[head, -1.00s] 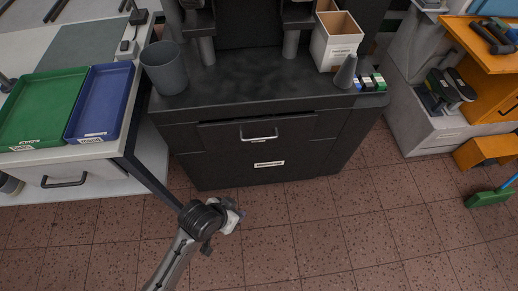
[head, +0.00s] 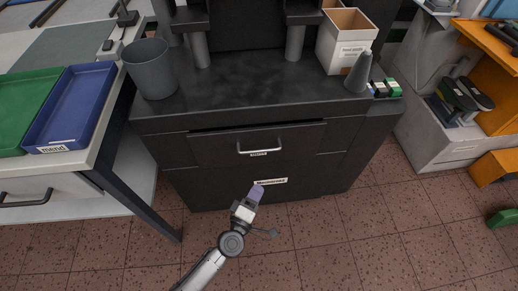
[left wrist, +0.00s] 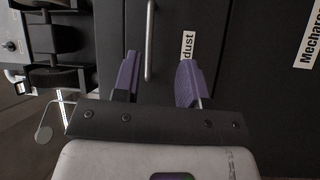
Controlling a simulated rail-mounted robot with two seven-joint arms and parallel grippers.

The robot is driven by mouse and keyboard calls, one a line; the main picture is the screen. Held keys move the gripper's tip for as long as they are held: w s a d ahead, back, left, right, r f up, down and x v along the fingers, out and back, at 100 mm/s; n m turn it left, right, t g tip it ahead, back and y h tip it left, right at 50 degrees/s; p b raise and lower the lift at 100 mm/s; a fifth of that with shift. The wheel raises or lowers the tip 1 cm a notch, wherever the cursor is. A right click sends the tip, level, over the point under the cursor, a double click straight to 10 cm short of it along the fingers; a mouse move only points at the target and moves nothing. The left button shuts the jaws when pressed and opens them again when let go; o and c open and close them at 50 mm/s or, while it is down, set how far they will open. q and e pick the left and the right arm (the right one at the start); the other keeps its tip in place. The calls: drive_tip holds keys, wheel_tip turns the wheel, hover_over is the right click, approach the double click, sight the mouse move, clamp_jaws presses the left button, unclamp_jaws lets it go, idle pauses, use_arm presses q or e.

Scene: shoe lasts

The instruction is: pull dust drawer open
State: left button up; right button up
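The dust drawer (head: 220,148) is the upper drawer in the front of a dark cabinet, and its front looks flush or nearly flush with it. It has a silver bar handle (head: 261,147) with a small label just below. In the left wrist view the handle (left wrist: 149,40) runs upright and the label (left wrist: 188,45) reads "dust". My left gripper (head: 257,193) is in front of the cabinet, below the handle in the head view. In the left wrist view its two purple fingers (left wrist: 158,82) are apart, with the handle's end showing between them. Nothing is held. My right gripper is out of view.
A grey bin (head: 155,70), a cardboard box (head: 345,42) and a grey cone (head: 358,72) stand on the cabinet top. A table with green and blue trays (head: 72,108) stands left. The tiled floor (head: 340,240) in front is clear.

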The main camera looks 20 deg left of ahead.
sight(259, 150)
use_arm(q)
drive_tip(key=w+a+r+n+y+b, duration=0.1)
drive_tip(key=w, duration=0.3)
drive_tip(key=w+a+r+n+y+b, duration=0.1)
drive_tip(key=w, duration=0.4)
drive_tip(key=w+a+r+n+y+b, duration=0.1)
drive_tip(key=w+a, duration=0.1)
drive_tip(key=w, duration=0.2)
drive_tip(key=shift+w+a+r+t, duration=0.1)
drive_tip(key=shift+w+r+t, duration=0.1)
drive_tip(key=shift+t, duration=0.2)
drive_tip(key=shift+y, duration=0.3)
clamp_jaws()
